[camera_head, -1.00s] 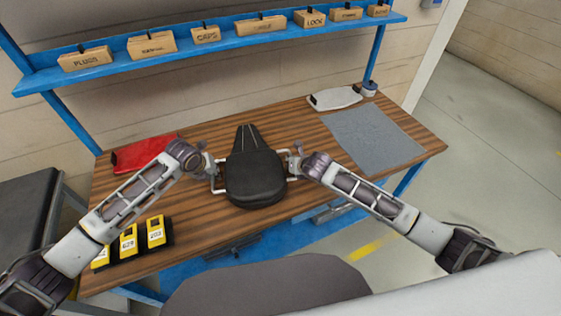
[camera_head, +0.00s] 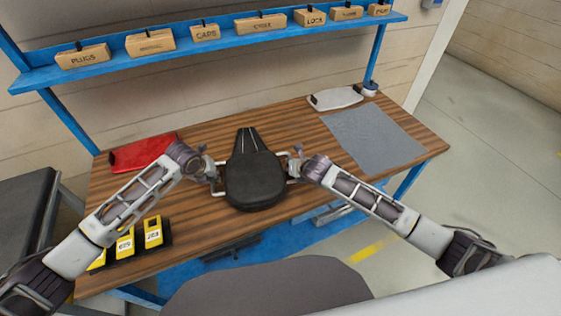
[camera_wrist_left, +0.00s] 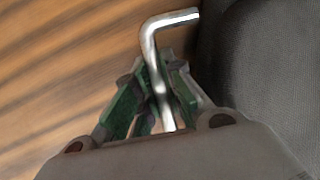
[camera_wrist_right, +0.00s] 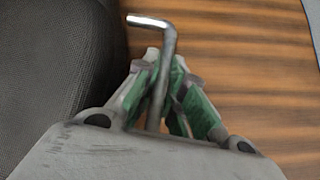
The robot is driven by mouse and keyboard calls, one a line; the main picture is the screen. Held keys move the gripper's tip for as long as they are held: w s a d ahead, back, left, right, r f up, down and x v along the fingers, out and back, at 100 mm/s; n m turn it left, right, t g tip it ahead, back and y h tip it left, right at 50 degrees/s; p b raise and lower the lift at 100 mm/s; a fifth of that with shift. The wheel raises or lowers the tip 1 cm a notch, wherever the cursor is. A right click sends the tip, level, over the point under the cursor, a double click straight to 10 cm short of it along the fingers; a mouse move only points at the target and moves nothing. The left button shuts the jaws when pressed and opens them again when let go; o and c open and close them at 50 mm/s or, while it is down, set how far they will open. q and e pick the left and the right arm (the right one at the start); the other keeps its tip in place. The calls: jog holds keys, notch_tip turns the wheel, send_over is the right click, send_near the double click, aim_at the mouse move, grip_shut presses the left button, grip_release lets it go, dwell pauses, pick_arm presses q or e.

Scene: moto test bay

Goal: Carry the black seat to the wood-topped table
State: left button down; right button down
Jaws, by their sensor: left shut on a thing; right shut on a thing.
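The black seat (camera_head: 255,180) is over the middle of the wood-topped table (camera_head: 200,230), its narrow end pointing to the back. I cannot tell whether it touches the wood. My left gripper (camera_head: 213,178) is shut on the metal handle at the seat's left side; the bent bar (camera_wrist_left: 158,60) shows between its green pads in the left wrist view. My right gripper (camera_head: 297,168) is shut on the handle at the right side; that bar (camera_wrist_right: 165,55) shows in the right wrist view. The seat also shows at the edge of both wrist views (camera_wrist_left: 265,80) (camera_wrist_right: 50,70).
A red pad (camera_head: 142,153) lies at the back left, a grey mat (camera_head: 372,138) and a white tray (camera_head: 336,97) at the right. Yellow devices (camera_head: 125,243) stand at the front left. A blue shelf (camera_head: 220,44) with labelled boxes runs above the back.

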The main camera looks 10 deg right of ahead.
pick_arm(q)
jog(key=shift+w+a+f, duration=0.1)
jog(key=shift+a, duration=0.05)
pick_arm(e)
jog(key=shift+w+d, duration=0.1)
pick_arm(q)
jog(key=c, duration=2)
grip_release()
jog(key=shift+f, duration=0.1)
pick_arm(e)
jog(key=c, duration=1.9)
grip_release()
jog(key=shift+f, duration=0.2)
jog(key=shift+c, duration=0.2)
pick_arm(q)
jog(key=o, duration=0.5)
pick_arm(e)
jog(key=o, duration=0.4)
jog(key=shift+r, duration=0.1)
jog(key=shift+o, duration=0.2)
pick_arm(q)
jog(key=v, duration=1.2)
pick_arm(e)
jog(key=shift+s+r, duration=0.1)
jog(key=shift+s, duration=0.15)
jog(key=v, duration=1.1)
jog(key=shift+s+r, duration=0.25)
